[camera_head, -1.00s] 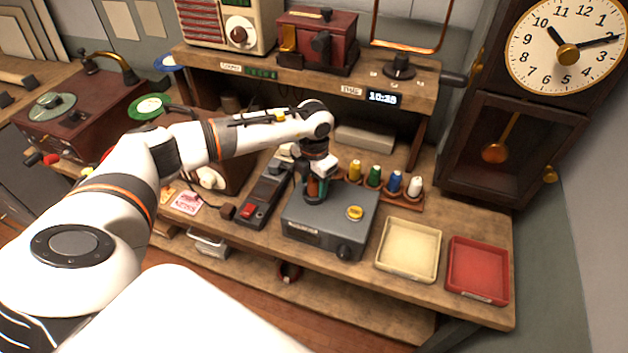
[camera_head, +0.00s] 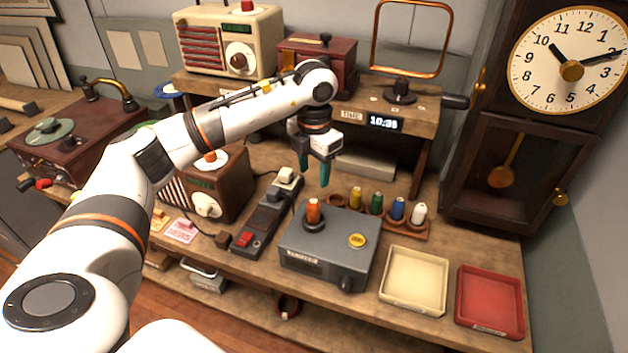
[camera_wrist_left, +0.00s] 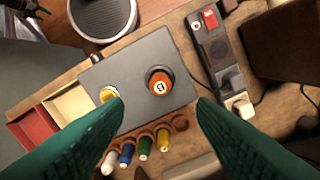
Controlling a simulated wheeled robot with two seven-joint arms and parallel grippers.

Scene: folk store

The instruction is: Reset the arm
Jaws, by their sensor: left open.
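My left gripper (camera_head: 314,172) is open and empty, with green fingers pointing down above the bench. It hangs above and behind the grey box (camera_head: 322,262). An orange spool (camera_head: 313,211) stands upright on the grey box, apart from the fingers. In the left wrist view the orange spool (camera_wrist_left: 159,83) shows a round label from above, between and beyond the two green fingers. A yellow knob (camera_head: 357,240) is on the same box. My right gripper is not in view.
A rack of yellow, green, blue and white spools (camera_head: 376,204) stands behind the box. A cream tray (camera_head: 414,308) and a red tray (camera_head: 489,328) lie to the right. A power strip (camera_head: 268,217) and brown radio (camera_head: 236,170) are left. A shelf (camera_head: 300,108) and a tall clock (camera_head: 525,150) bound the space.

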